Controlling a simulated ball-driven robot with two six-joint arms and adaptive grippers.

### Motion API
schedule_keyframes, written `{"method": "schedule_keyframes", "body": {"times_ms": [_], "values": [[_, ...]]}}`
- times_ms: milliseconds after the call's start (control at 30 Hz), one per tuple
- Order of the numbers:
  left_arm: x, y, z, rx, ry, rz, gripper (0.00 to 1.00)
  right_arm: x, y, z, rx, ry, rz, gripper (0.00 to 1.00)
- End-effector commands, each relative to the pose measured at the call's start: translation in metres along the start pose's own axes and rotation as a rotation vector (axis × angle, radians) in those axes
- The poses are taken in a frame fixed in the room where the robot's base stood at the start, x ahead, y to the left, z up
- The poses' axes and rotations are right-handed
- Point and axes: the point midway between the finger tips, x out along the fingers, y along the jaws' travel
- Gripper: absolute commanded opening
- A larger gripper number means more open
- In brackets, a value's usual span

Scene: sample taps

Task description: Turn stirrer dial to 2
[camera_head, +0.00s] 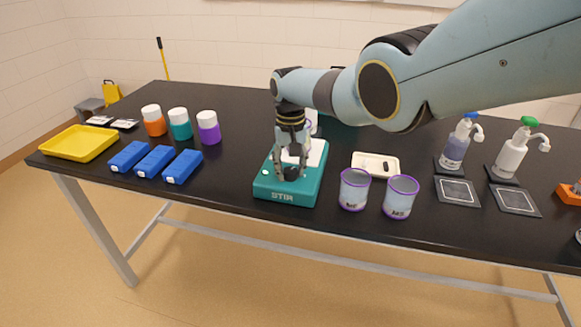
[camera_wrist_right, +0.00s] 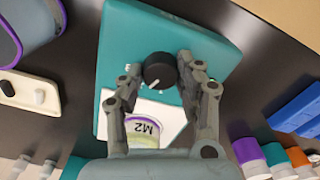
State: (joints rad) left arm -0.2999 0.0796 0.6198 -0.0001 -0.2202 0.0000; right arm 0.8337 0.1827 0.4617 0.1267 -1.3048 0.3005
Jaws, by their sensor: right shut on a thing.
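The teal stirrer (camera_head: 287,193), marked STIR, stands near the front edge of the black table, with a white plate on top. Its black round dial (camera_wrist_right: 159,71) shows in the wrist view; a white pointer line on it slants toward the lower left of that picture. Marks beside the dial are too small and covered to read. My right gripper (camera_head: 291,170) reaches down from above and is shut on the dial, one finger on each side (camera_wrist_right: 161,76). A container labelled M2 (camera_wrist_right: 143,130) stands on the white plate, partly hidden by the gripper. My left gripper is out of view.
Two purple-rimmed cups (camera_head: 354,189) (camera_head: 400,197) stand close right of the stirrer, near a white tray (camera_head: 375,165). Pump bottles (camera_head: 457,146) (camera_head: 511,154) stand farther right. Blue blocks (camera_head: 154,161), lidded jars (camera_head: 180,124) and a yellow tray (camera_head: 79,143) are left.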

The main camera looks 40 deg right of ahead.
Motion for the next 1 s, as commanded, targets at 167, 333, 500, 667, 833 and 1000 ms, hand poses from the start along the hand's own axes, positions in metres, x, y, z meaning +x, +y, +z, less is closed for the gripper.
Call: {"method": "schedule_keyframes", "body": {"times_ms": [167, 333, 500, 667, 833, 1000], "values": [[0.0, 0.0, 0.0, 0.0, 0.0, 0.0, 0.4, 0.0, -0.001, 0.0, 0.002, 0.001, -0.001, 0.03], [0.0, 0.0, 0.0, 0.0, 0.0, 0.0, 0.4, 0.0, -0.001, 0.0, 0.002, 0.001, -0.002, 0.03], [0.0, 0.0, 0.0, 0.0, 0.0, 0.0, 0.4, 0.0, -0.001, 0.0, 0.002, 0.001, -0.001, 0.55], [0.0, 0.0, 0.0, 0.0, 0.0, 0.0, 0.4, 0.0, -0.001, 0.0, 0.002, 0.0, -0.001, 0.59], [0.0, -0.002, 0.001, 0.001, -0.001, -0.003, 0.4, -0.001, 0.0, 0.0, 0.002, 0.001, -0.001, 0.59], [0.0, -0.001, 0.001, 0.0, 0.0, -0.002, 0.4, -0.012, 0.0, -0.002, 0.002, 0.002, -0.001, 0.59]]}}
